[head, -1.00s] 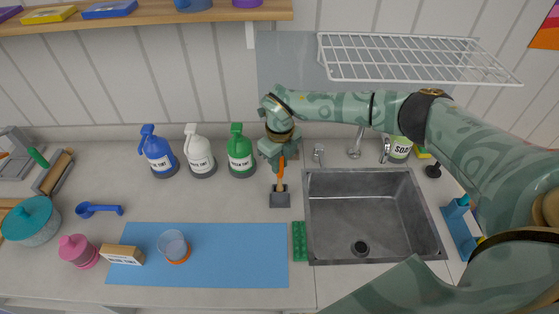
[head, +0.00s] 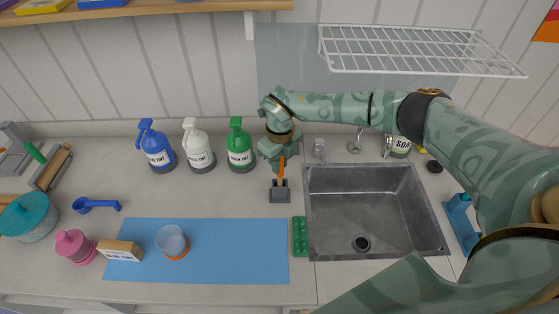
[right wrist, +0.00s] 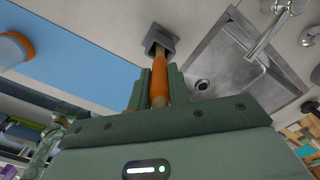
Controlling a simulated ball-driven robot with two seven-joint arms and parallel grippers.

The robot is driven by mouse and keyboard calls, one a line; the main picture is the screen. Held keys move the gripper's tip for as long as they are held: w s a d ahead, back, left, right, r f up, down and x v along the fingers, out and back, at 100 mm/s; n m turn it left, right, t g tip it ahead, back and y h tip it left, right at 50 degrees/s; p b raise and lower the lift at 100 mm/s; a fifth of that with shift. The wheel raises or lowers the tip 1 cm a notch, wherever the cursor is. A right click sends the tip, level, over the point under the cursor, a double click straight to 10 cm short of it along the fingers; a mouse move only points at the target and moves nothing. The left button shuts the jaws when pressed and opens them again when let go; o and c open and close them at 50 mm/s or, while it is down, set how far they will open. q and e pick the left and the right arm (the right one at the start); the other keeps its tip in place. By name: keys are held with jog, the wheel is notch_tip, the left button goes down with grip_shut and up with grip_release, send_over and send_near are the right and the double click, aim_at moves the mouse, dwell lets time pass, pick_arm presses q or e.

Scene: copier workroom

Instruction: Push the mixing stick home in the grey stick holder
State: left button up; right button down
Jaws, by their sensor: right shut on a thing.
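The mixing stick (head: 281,169) has an orange handle and stands roughly upright over the grey stick holder (head: 280,196), left of the sink. My right gripper (head: 280,164) is shut on the orange handle, above the holder. In the right wrist view, the stick (right wrist: 159,88) lies between the two fingers of my right gripper (right wrist: 159,72), and its wooden lower end reaches into the opening of the holder (right wrist: 166,36). How deep it sits is hidden. My left gripper is not in view.
The sink (head: 375,205) is right of the holder, with taps behind it. A green sponge-like block (head: 299,237) and a blue mat (head: 215,262) lie in front. The green bottle (head: 240,150) stands close on the left. A wire rack (head: 415,52) hangs above my right arm.

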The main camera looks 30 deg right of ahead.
jog(key=shift+f+b, duration=0.4)
jog(key=shift+f, duration=0.3)
jog(key=c, duration=1.2)
grip_release()
jog(key=shift+c, duration=0.2)
notch_tip(320, 180, up, 16)
jog(key=shift+s+r, duration=0.1)
